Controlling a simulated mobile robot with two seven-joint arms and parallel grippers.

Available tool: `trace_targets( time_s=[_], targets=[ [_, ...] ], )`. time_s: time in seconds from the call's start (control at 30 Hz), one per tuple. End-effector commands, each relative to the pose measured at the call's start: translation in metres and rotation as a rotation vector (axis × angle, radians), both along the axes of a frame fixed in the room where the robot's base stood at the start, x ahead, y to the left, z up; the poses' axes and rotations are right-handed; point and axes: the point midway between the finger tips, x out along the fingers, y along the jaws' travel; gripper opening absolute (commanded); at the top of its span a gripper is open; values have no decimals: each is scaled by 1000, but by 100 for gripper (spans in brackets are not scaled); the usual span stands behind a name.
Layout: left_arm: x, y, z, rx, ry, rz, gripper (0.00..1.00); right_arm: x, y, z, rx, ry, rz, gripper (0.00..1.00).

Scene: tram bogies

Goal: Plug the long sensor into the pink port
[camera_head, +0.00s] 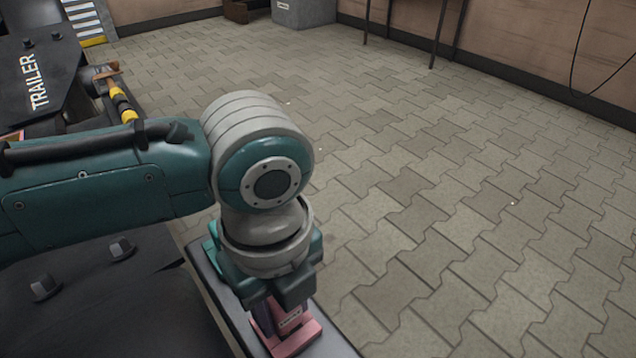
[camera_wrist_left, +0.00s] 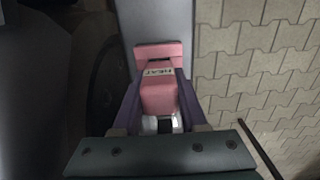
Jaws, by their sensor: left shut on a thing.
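My left gripper (camera_head: 285,305) points down over a pink port (camera_head: 303,336) on a grey ledge. In the left wrist view, the port's pink flange (camera_wrist_left: 160,50) lies beyond a small white label. The purple fingers of my left gripper (camera_wrist_left: 158,80) stand on both sides of a pink block. A white and black piece (camera_wrist_left: 162,125), apparently part of the long sensor, shows between the fingers near the palm. The left gripper is shut. The fingers hide most of what is held, and I cannot tell how deep the sensor sits. My right gripper is out of view.
The grey ledge (camera_head: 218,300) runs beside a dark bogie frame with large bolts (camera_head: 121,249). A dark plate marked TRAILER (camera_head: 40,85) and a yellow-black striped part (camera_head: 122,103) lie at the upper left. Paved floor (camera_head: 450,190) to the right is clear.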

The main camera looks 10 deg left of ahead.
Motion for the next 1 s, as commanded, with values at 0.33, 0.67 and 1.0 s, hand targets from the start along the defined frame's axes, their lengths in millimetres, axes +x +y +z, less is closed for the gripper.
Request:
trace_targets(
  time_s=[0.33,0.67,1.0],
  targets=[
    [0,0,0,0,0,-1,0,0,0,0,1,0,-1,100],
    [0,0,0,0,0,-1,0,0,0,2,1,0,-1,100],
    [0,0,0,0,0,-1,0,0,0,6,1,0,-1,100]
  ],
)
